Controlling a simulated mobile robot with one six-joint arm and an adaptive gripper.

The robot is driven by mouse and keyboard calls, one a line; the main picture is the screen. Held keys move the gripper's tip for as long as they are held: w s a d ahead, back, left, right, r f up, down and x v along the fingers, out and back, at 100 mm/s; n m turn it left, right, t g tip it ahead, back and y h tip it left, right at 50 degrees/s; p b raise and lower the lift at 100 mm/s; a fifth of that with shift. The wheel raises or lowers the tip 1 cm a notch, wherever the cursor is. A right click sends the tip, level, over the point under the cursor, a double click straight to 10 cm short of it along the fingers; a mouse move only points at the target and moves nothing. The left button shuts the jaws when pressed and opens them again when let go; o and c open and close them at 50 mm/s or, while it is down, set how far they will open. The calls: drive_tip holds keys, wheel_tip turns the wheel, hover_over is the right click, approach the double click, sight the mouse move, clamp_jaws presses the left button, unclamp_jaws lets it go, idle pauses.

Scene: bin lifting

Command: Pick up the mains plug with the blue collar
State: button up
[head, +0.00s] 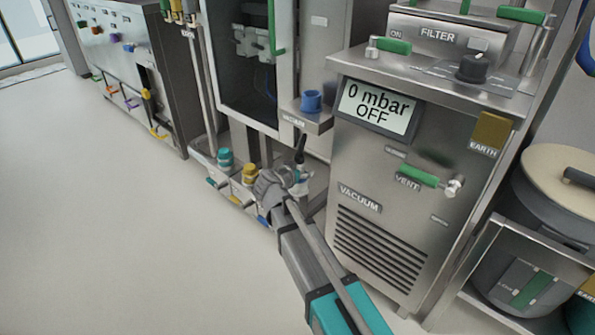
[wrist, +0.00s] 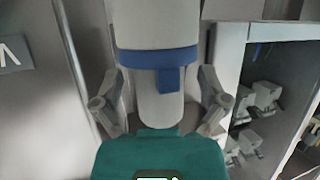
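A pale, round plug body with a blue collar (wrist: 158,60) and a blue tab below it fills the upper middle of the wrist view. My gripper (wrist: 160,85) has one finger on each side of it, with the teal gripper body below. The fingers are spread about as wide as the plug, and I cannot tell whether they touch it. In the head view my gripper (head: 278,186) is low, in front of the vacuum cabinet and over the right part of a low tray. The gripper hides most of the plug there.
The low tray (head: 228,190) also holds a teal-collared plug (head: 225,160) and a yellow-collared plug (head: 249,174). The vacuum cabinet (head: 385,225) stands close on the right. A bracket with a blue socket (head: 312,101) juts out above my gripper. The floor (head: 110,240) at left is clear.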

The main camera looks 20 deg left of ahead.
sight(299, 161)
clamp_jaws()
drive_tip(key=shift+r, duration=0.15)
idle(0.4)
wheel_tip(299, 161, up, 3)
drive_tip(key=p, duration=0.3)
drive_tip(key=d+r+p+v, duration=0.1)
drive_tip(key=p+v, duration=0.4)
drive_tip(key=v, duration=0.3)
drive_tip(key=w+r+p+v, duration=0.1)
drive_tip(key=r+p+v, duration=0.1)
drive_tip(key=p+v, duration=0.3)
drive_tip(key=s+r, duration=0.1)
drive_tip(key=s, duration=0.2)
drive_tip(key=shift+d+r, duration=0.2)
drive_tip(key=shift+r, duration=0.2)
drive_tip(key=shift+s, duration=0.1)
